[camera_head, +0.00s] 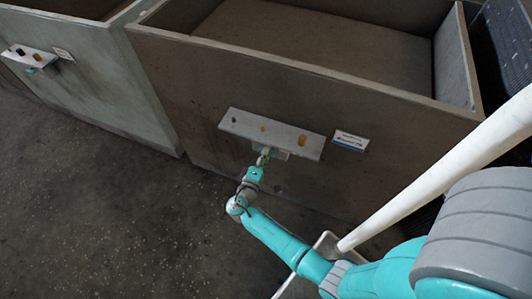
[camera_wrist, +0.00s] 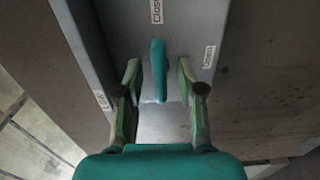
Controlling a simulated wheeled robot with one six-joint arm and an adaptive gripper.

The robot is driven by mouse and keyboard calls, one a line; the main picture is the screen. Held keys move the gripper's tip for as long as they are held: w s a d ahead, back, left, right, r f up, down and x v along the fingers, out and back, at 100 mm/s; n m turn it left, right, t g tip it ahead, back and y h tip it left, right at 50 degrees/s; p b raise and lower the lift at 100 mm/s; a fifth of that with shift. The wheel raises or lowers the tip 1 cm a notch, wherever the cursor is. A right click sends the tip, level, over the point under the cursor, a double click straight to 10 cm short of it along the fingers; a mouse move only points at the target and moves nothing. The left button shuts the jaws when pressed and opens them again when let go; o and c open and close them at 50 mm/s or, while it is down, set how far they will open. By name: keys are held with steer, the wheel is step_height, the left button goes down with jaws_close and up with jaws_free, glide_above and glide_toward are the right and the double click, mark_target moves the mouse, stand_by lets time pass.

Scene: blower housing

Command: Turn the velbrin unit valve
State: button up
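The valve's teal handle (camera_wrist: 158,62) shows in the wrist view as a narrow upright bar on a grey panel (camera_wrist: 185,25). My gripper (camera_wrist: 158,80) is open, with one finger on each side of the handle. A gap shows between the handle and each finger. In the head view my gripper (camera_head: 264,158) is at the front of the housing, just under a light grey ledge (camera_head: 285,137). There it largely hides the valve. Small labels surround the handle: one above it (camera_wrist: 157,10), one at right (camera_wrist: 209,56) and one at left (camera_wrist: 101,100).
A second housing (camera_head: 105,85) at left has a similar ledge (camera_head: 40,55) and a teal part below. The floor (camera_head: 90,210) at left is clear.

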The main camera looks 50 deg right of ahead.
steer(key=v, duration=1.1)
stand_by(0.3)
steer(key=s+f+n+t+y, duration=0.1)
steer(key=s+f+y, duration=0.4)
steer(key=s, duration=0.2)
steer(key=s+f+n+y, duration=0.1)
steer(key=s+f+y, duration=0.35)
steer(key=s, duration=0.25)
steer(key=s+a+r+t+y, duration=0.1)
steer(key=s+a+r+y, duration=0.4)
steer(key=s, duration=0.3)
steer(key=s+a+r+m+t, duration=0.1)
steer(key=s+r+m+t, duration=0.1)
steer(key=r, duration=0.7)
steer(key=s+a+r+m+t+y, duration=0.1)
steer(key=s+a+r+m+t, duration=0.1)
steer(key=r, duration=0.6)
steer(key=s+a+r+m+t+y, duration=0.1)
steer(key=s+a+r+t, duration=0.1)
steer(key=r, duration=0.7)
steer(key=shift+s+a+r+m+t, duration=0.15)
steer(key=shift+a+r+m+t, duration=0.1)
steer(key=shift+r+m+t, duration=0.15)
steer(key=shift+a+y, duration=0.15)
steer(key=shift+y, duration=0.1)
